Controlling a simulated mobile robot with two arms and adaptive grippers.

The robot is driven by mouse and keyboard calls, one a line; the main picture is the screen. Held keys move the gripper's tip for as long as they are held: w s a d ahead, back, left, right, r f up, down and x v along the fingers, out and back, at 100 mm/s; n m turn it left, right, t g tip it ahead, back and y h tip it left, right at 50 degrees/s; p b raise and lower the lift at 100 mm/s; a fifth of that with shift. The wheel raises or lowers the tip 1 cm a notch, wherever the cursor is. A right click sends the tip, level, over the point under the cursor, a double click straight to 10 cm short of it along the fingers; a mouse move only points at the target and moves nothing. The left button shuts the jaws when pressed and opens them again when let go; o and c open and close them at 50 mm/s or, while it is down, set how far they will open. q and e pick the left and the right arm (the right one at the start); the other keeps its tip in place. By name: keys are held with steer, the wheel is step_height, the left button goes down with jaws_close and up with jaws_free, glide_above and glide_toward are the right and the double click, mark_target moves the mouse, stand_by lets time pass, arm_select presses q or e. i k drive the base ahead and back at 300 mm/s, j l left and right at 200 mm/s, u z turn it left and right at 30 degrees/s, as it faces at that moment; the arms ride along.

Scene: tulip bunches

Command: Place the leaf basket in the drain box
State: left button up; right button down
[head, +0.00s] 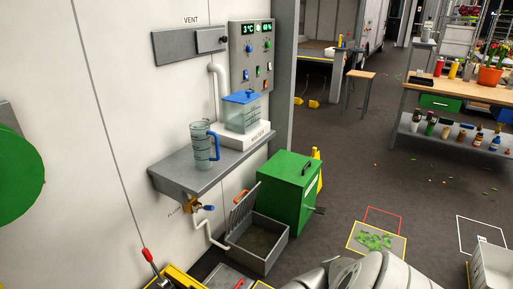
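The open grey box (262,262) on the floor under the wall shelf looks like the drain box. Its inside is dark and a pipe from the wall leads down to it. A slatted grey panel (242,206) stands tilted up at its back left edge; I cannot tell whether it is a hinged grate or a separate part. I cannot clearly pick out the leaf basket. A pale open container (491,268) at the lower right is cut off by the picture edge, and its contents are hidden. Neither of my grippers shows.
A green box (289,194) with a lever stands right behind the drain box. Green leaves (374,241) lie in a yellow-outlined floor square. The shelf (188,177) holds a blue-handled jug (203,146). A workbench (461,90) stands at upper right. Floor between is mostly clear.

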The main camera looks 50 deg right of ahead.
mark_target(258, 245)
steer(key=l+u, duration=0.3)
steer(key=l, duration=1.75)
